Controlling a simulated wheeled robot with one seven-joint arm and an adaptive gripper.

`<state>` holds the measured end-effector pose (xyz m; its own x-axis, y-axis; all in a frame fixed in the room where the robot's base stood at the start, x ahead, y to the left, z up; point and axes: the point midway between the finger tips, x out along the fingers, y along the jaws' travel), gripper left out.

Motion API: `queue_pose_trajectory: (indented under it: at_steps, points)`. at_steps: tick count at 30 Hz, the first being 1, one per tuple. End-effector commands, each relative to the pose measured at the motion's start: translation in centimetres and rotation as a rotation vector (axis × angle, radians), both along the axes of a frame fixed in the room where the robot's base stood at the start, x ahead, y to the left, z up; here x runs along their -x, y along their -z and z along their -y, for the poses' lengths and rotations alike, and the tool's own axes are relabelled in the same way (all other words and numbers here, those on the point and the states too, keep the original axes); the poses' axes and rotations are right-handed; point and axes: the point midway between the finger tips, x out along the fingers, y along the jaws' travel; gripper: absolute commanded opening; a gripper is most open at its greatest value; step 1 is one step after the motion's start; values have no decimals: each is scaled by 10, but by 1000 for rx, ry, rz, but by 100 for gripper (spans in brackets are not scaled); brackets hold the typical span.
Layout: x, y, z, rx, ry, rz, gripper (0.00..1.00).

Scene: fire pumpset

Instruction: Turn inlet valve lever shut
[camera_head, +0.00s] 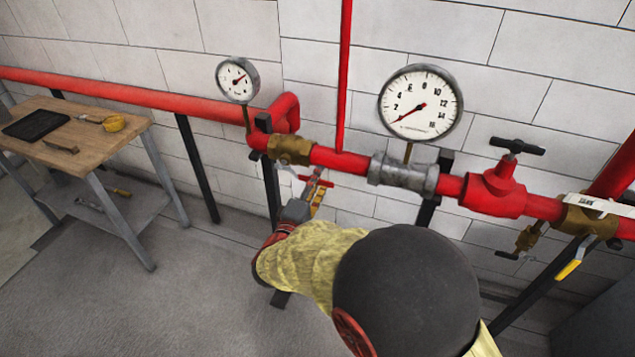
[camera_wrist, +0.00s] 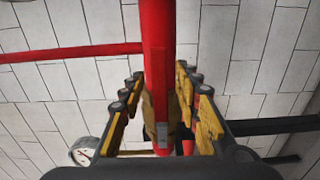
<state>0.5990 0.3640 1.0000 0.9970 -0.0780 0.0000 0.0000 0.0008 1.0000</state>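A brass valve (camera_head: 290,149) sits on the red pipe at the left, below the small gauge. Its red lever (camera_head: 320,183) lies in front of it, roughly along the pipe. My gripper (camera_head: 317,194) is at this lever, low in front of the pipe. In the wrist view, my gripper (camera_wrist: 164,102) has its yellow-and-black fingers apart, one on each side of the red lever (camera_wrist: 158,75). Gaps show beside the lever; I cannot tell whether any finger touches it. Brass shows behind the lever. My arm covers the area below the gripper.
A large gauge (camera_head: 420,103) and a small gauge (camera_head: 237,79) stand above the pipe. To the right are a red valve with a black handle (camera_head: 517,147) and a brass valve with a yellow lever (camera_head: 572,258). A wooden workbench (camera_head: 75,150) stands left. Floor (camera_head: 180,300) is clear.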

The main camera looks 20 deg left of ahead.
Motion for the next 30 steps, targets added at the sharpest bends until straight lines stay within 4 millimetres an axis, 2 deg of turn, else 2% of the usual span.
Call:
queue_pose_trajectory:
  at_steps: [18,30]
  points:
    - [0,0,0,0,0,0,0]
    - [0,1,0,0,0,-1,0]
